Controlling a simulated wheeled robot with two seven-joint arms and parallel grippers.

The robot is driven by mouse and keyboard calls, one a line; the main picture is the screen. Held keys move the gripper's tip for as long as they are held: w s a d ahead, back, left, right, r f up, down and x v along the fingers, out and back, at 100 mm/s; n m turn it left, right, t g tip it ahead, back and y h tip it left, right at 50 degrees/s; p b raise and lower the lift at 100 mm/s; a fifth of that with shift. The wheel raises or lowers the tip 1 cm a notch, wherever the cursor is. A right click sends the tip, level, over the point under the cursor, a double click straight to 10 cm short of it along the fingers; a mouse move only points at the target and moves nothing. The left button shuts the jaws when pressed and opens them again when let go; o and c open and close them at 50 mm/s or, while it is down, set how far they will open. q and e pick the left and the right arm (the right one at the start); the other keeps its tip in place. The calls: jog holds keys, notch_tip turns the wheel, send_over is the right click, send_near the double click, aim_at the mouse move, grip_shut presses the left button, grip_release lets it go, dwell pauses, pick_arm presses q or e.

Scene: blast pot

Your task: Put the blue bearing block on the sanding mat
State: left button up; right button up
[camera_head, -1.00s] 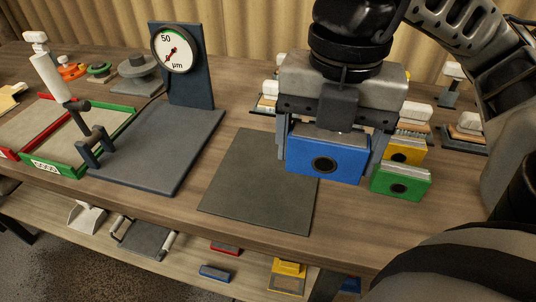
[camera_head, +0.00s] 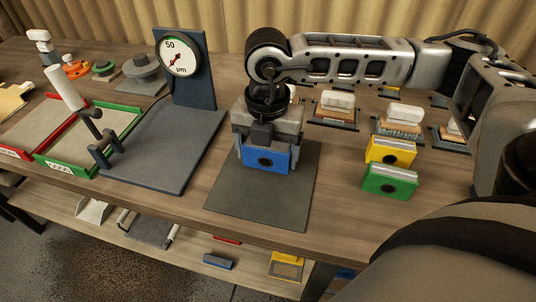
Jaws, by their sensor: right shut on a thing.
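The blue bearing block (camera_head: 265,160) has a dark round bore in its front face. My right gripper (camera_head: 265,148) is shut on it from above, with a finger at each side. The block is upright over the far part of the sanding mat (camera_head: 255,207), a flat dark grey sheet on the bench. I cannot tell whether its underside touches the mat. The near part of the mat is bare. My left gripper is not in view.
Yellow (camera_head: 390,151) and green (camera_head: 390,182) bearing blocks stand right of the mat. A dial gauge (camera_head: 180,57) rises from a grey plate (camera_head: 165,150) to the left. Several brushes (camera_head: 338,104) stand behind. The bench's front edge is close to the mat.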

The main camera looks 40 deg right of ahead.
jog(key=shift+f, duration=0.95)
jog(key=shift+f, duration=0.15)
jog(key=o, duration=1.2)
jog(key=shift+s, duration=0.1)
notch_tip(320, 180, up, 12)
jog(key=shift+r+b, duration=0.2)
jog(key=shift+b, duration=0.15)
jog(key=shift+f, duration=0.1)
